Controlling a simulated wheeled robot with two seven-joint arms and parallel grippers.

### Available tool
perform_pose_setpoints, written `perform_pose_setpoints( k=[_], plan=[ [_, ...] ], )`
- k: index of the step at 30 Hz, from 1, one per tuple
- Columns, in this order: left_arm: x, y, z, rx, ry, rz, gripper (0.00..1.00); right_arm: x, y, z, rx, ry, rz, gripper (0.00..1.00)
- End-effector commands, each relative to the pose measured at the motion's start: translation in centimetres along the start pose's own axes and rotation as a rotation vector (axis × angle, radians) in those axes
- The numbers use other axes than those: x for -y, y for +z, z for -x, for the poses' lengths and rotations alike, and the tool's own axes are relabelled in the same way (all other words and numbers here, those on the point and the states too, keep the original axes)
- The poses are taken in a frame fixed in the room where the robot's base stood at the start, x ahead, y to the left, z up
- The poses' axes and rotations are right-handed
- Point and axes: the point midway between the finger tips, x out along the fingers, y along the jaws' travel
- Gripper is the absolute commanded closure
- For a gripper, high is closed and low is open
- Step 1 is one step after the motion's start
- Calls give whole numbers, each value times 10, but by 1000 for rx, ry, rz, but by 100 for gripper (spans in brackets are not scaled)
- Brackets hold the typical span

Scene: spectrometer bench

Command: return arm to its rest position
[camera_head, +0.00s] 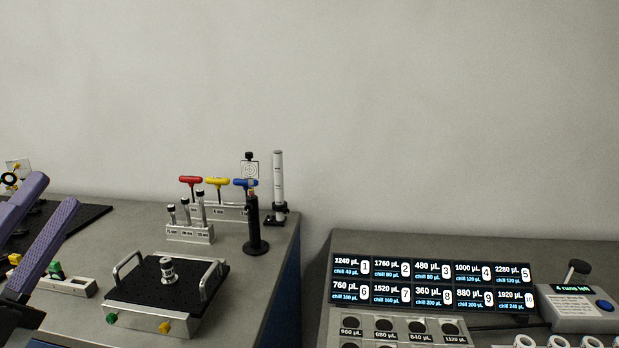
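My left gripper (54,192) comes in at the left edge, with two purple fingers pointing up and to the right. The fingers are apart with a gap between them, and I see nothing held there. It is over the left part of the grey bench (246,285), left of a black-topped plate with two handles (168,285). The rest of that arm is outside the picture. My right gripper is not in view.
Red, yellow and blue-handled tools (217,183) stand in a rack near a black post (255,225) and a white cylinder (278,185). A numbered display (432,284) and a small device (577,305) stand on the right bench. A gap separates the benches.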

Motion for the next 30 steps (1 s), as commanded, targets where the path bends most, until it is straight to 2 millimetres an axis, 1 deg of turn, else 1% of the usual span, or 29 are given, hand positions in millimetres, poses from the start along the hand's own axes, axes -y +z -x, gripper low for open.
perform_pose_setpoints(
  k=[1,2,3,5,6,7,8,9,11,12,14,15,18,21,24,26,30],
  plan=[
    [-23,17,10,130,42,131,65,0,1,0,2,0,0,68],
    [-37,27,18,209,71,204,65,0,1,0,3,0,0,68],
    [-60,38,30,314,117,300,65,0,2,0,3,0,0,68],
    [-97,49,55,470,200,434,65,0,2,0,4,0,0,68],
    [-122,51,73,565,261,514,65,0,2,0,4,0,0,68],
    [-140,51,87,631,308,568,65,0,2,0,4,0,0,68],
    [-157,48,103,696,357,618,65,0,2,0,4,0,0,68],
    [-179,42,123,776,425,682,65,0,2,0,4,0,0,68],
    [-209,28,156,889,533,766,65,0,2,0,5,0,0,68],
    [-226,16,177,958,606,817,65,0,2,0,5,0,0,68],
    [-248,-6,210,1053,719,884,65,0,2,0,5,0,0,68],
    [-258,-21,229,1106,788,920,65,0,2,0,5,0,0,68],
    [-274,-56,269,1207,943,987,65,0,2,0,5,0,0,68],
    [-282,-86,300,1279,1071,1030,65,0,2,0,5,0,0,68],
    [-283,-114,325,1332,1185,1063,65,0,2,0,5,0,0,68],
    [-283,-128,338,1359,1248,1077,65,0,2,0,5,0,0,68],
    [-277,-162,367,1410,1393,1105,65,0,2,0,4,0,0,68]
  ],
)
